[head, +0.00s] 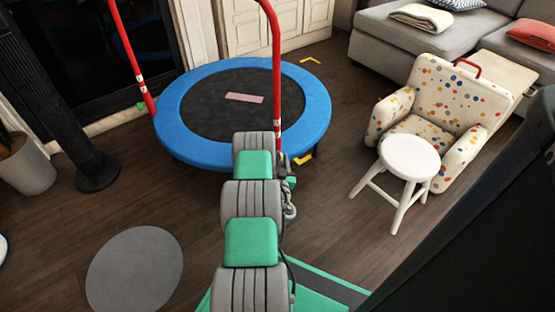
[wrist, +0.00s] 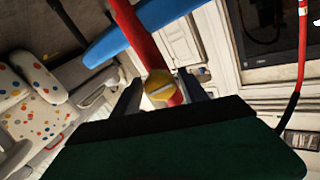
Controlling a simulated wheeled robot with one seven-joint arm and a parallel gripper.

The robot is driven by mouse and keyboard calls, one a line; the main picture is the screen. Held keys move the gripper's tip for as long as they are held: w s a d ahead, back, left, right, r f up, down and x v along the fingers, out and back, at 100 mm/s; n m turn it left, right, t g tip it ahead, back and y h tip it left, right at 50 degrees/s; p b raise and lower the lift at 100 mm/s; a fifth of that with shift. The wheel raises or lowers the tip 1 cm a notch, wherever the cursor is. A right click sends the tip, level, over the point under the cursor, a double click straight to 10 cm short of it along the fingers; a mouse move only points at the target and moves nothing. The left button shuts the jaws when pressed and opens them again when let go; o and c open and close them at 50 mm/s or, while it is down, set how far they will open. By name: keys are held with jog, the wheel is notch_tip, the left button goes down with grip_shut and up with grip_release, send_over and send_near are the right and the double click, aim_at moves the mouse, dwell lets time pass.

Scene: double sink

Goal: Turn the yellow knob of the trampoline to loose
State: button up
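The trampoline (head: 172,131) has a blue padded ring, a dark mat and a red handle frame. In the wrist view, the yellow knob (wrist: 159,86) sits on the red post (wrist: 137,34), with a pale bar running across its face. My gripper (wrist: 160,79) is open, with one dark finger on each side of the knob. A gap shows by the left finger; I cannot tell whether the right finger touches it. In the head view my arm reaches to the foot of the right red post (head: 277,90) and hides the knob.
A white stool (head: 409,158) and a spotted armchair (head: 445,90) stand to the right. A black tower fan (head: 60,110) and a plant pot (head: 27,165) are at left. A round grey mat (head: 135,270) lies on the floor. Wooden floor is clear between arm and stool.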

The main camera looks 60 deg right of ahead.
grip_shut()
dwell(0.3)
jog(key=shift+n, duration=0.3)
jog(key=n, duration=0.9)
jog(key=shift+b, duration=0.35)
jog(key=n, duration=0.4)
jog(key=shift+n+b, duration=0.35)
jog(key=shift+n, duration=1.75)
